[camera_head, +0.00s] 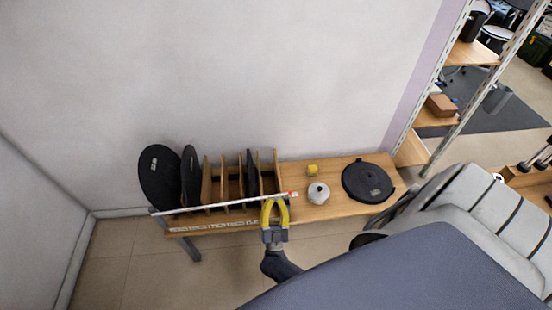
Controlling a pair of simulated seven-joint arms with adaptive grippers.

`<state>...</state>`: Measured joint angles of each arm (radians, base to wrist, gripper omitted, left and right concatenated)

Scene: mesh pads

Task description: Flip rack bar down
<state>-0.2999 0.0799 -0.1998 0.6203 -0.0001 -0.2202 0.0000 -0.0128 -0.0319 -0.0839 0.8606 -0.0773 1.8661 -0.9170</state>
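The rack (207,180) is a wooden stand with upright dividers on the table against the wall. Black round pads (160,178) stand in the rack's left slots, and a dark one (251,172) stands farther right. My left gripper is not in view.
On the table (325,207) to the right are a white round pot-like object (318,193), a small yellow item (312,169) and a flat black disc (367,182). A metal shelf unit (440,105) stands at the right. A grey-white padded seat (480,215) is at the lower right.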

